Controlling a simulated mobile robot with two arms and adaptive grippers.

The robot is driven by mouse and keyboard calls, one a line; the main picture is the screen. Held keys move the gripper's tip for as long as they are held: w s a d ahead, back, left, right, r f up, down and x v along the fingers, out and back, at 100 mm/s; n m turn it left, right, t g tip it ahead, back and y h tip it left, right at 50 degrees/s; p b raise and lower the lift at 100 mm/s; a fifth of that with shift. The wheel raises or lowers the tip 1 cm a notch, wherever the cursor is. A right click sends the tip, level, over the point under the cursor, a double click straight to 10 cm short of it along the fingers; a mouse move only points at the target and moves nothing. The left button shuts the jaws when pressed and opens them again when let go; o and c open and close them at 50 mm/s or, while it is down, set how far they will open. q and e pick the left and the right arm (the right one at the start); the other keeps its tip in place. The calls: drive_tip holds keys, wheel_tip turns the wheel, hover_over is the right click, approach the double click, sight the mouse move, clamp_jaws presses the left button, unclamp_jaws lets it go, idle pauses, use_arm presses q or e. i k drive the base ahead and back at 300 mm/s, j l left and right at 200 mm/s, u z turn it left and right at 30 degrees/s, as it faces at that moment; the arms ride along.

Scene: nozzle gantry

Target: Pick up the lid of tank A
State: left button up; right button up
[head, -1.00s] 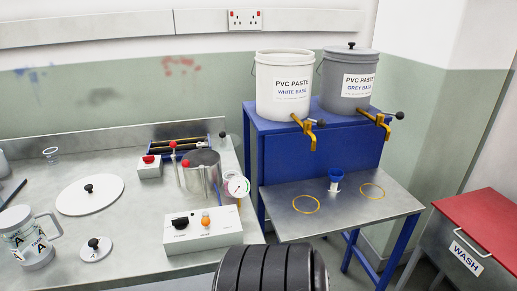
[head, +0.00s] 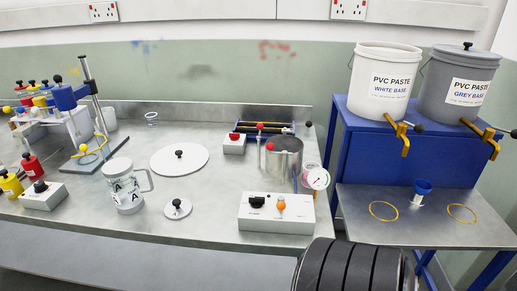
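A metal pot (head: 283,163) with a red knob and a gauge stands to the right. No label shows on either disc, so I cannot tell from markings which belongs to tank A. Neither gripper is in view.
A control box (head: 276,214) sits near the bench's front edge. A stand with a blue head (head: 70,96) and several coloured bottles are at the left. White (head: 385,82) and grey (head: 455,90) paste buckets stand on a blue stand at the right. Bench around the discs is clear.

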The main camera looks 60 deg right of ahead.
sight(177, 208)
drive_tip(key=z, duration=1.3)
